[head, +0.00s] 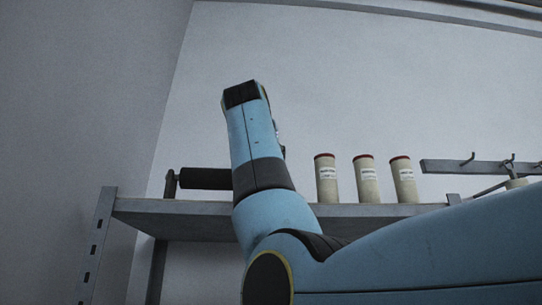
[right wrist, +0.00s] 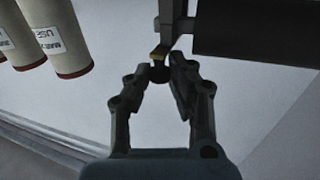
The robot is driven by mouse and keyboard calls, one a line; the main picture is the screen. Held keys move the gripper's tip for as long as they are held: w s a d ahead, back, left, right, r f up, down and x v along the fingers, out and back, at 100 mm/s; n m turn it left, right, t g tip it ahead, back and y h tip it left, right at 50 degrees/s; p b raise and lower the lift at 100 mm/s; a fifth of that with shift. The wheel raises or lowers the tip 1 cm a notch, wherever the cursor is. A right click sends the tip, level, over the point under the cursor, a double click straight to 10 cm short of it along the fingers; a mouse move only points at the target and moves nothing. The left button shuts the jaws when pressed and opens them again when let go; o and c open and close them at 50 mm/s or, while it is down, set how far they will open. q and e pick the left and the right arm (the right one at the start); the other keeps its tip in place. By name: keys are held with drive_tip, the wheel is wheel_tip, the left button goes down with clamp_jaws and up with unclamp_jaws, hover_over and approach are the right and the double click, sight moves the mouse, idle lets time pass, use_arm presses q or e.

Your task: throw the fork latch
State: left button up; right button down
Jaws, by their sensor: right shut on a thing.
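In the right wrist view, my right gripper (right wrist: 160,77) has its two fingers closed around a small dark round knob (right wrist: 160,73). The knob sits at the end of a short brass-coloured piece (right wrist: 157,56), beside a grey metal bracket (right wrist: 172,22). I take this to be the fork latch; its fork shape is not clear. In the head view my right arm rises in front of the shelf and hides the latch and nearly all of the gripper. My left gripper is in neither view.
A grey shelf (head: 160,210) crosses the head view. A dark cylinder (head: 205,179) lies along it at left; a dark bar (right wrist: 255,30) shows in the wrist view. Three beige canisters (head: 327,180) stand to the right of my arm. A hook rail (head: 445,166) is farther right.

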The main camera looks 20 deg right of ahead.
drive_tip(key=c, duration=1.5)
unclamp_jaws()
drive_tip(key=shift+d, duration=0.15)
drive_tip(key=shift+o, duration=0.2)
wheel_tip(320, 180, up, 10)
drive_tip(key=shift+w, duration=0.1)
